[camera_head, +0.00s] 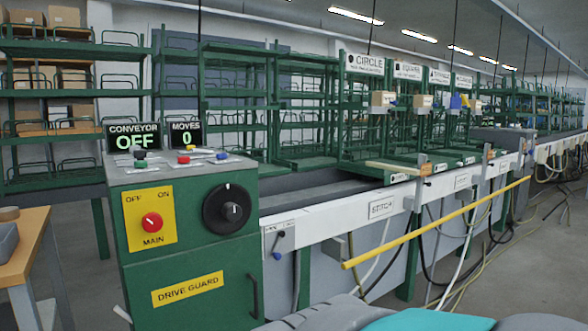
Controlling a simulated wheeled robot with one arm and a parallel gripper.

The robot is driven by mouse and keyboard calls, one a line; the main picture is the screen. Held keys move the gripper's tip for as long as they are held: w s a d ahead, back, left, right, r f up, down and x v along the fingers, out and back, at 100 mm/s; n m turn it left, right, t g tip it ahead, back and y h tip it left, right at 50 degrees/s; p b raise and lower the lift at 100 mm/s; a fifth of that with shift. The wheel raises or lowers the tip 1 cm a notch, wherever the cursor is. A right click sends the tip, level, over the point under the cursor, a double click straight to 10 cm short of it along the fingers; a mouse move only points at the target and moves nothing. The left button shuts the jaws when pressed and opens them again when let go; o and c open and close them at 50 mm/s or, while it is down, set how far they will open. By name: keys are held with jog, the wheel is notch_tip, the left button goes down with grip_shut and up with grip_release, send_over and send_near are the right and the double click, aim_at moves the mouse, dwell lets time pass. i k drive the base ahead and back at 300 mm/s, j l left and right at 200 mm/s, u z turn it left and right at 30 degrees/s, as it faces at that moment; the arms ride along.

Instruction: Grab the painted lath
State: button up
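A long, thin yellow bar (440,221), which looks like the painted lath, runs along the front of the conveyor bench. Its near end is at lower centre, and it slants up to the right. It seems to lie just below the bench's white front edge; what holds it up is not clear. Grey and teal rounded parts at the bottom edge look like my own arm. My gripper does not show in this view.
The green control cabinet (190,250) stands at left front, with a red main switch and black dial. The white-edged conveyor bench (340,222) runs back right. Hoses and cables (440,270) hang below it. A wooden table (25,250) is at far left.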

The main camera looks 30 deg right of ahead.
aim_at(403, 170)
jog(key=z, duration=1.55)
jog(key=i, duration=0.3)
